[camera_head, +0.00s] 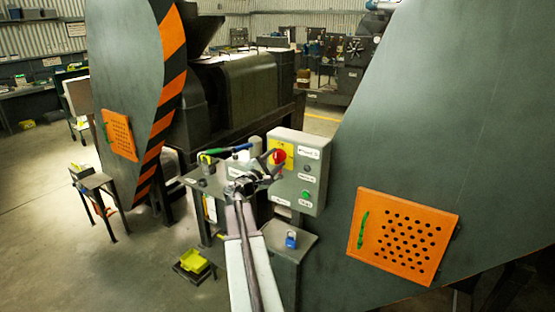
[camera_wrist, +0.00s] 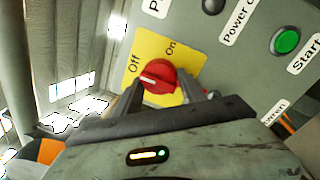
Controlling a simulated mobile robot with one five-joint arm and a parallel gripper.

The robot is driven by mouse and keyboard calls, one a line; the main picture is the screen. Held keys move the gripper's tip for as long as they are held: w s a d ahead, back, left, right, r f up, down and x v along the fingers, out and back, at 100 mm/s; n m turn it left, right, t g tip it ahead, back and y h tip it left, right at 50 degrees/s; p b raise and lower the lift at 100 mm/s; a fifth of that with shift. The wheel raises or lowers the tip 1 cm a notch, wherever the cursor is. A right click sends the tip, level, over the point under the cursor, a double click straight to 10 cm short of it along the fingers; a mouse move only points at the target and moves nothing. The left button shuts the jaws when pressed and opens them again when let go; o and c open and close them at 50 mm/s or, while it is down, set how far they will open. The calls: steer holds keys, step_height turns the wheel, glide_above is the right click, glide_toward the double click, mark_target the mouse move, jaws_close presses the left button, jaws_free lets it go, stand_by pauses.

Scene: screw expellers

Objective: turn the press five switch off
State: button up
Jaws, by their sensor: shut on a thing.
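The red rotary switch (camera_head: 279,157) sits on a yellow plate (camera_head: 290,150) on a grey control box (camera_head: 311,170). In the wrist view the red switch (camera_wrist: 160,75) is large, with "Off" and "On" printed on the yellow plate (camera_wrist: 150,48). The white mark on the knob points left in that view, toward the side of the "Off" label. My gripper (camera_head: 268,162) is at the box front. In the wrist view my gripper (camera_wrist: 160,88) has its dark fingers on either side of the knob, shut on it. The knob's lower part is hidden.
A green button (camera_head: 306,194) and a dark lamp are on the same box. A blue padlock (camera_head: 291,240) lies on a grey stand below. A green-and-blue-handled tool (camera_head: 222,152) lies left of the box. A large machine with an orange perforated door (camera_head: 402,235) fills the right.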

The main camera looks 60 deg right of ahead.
steer(key=o, duration=1.4)
steer(key=shift+c, duration=0.2)
steer(key=a, duration=0.7)
steer(key=shift+a+f+b, duration=0.4)
steer(key=shift+w, duration=0.15)
